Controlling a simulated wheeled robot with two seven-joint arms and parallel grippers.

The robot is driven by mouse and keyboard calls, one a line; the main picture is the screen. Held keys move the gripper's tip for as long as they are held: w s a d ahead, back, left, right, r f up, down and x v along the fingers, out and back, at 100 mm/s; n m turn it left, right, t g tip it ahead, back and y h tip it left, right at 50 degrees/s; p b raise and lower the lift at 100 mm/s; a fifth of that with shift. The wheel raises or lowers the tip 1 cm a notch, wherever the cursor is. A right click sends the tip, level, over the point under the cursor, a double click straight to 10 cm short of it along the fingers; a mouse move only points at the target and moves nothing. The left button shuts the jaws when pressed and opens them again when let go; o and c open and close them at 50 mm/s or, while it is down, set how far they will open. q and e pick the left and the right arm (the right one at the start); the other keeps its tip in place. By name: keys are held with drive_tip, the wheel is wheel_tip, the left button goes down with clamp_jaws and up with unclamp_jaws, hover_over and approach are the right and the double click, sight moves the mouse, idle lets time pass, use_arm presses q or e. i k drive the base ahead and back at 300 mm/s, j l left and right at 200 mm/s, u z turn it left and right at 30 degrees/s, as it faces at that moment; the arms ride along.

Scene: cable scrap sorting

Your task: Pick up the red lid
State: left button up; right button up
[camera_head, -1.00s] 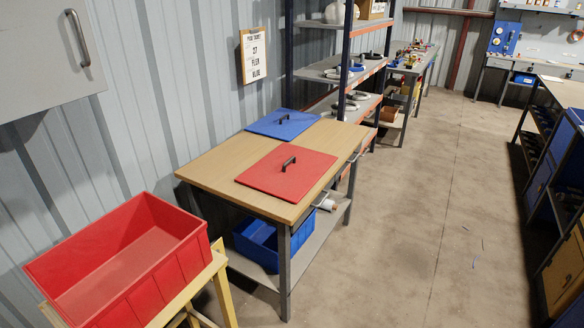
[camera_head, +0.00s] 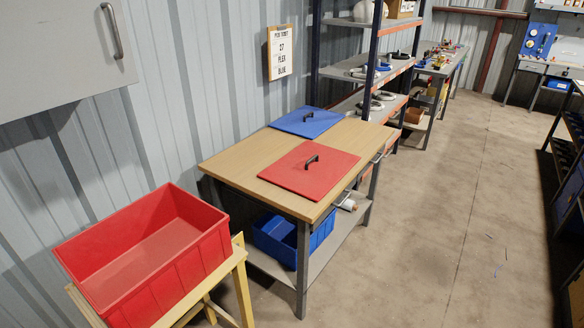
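The red lid (camera_head: 309,172) is a flat square panel with a black handle (camera_head: 312,161) on top. It lies flat on the near part of the wooden-topped table (camera_head: 232,166) in the head view, close to the table's right edge. A blue lid (camera_head: 306,122) with a black handle lies flat behind it on the same table. Neither of my grippers shows in the view, and nothing touches the red lid.
An empty red bin (camera_head: 146,258) stands on a yellow stand at the lower left. A blue bin (camera_head: 290,240) sits on the table's lower shelf. Shelving (camera_head: 362,70) stands behind the table along the wall. The floor (camera_head: 440,220) right of the table is clear.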

sight(311, 169)
drive_tip(key=i+l+u, duration=0.1)
drive_tip(key=u, duration=0.4)
drive_tip(key=i+l+u, duration=0.1)
drive_tip(key=l+u, duration=0.2)
drive_tip(key=u, duration=0.2)
drive_tip(key=l+u, duration=0.2)
drive_tip(key=u, duration=0.25)
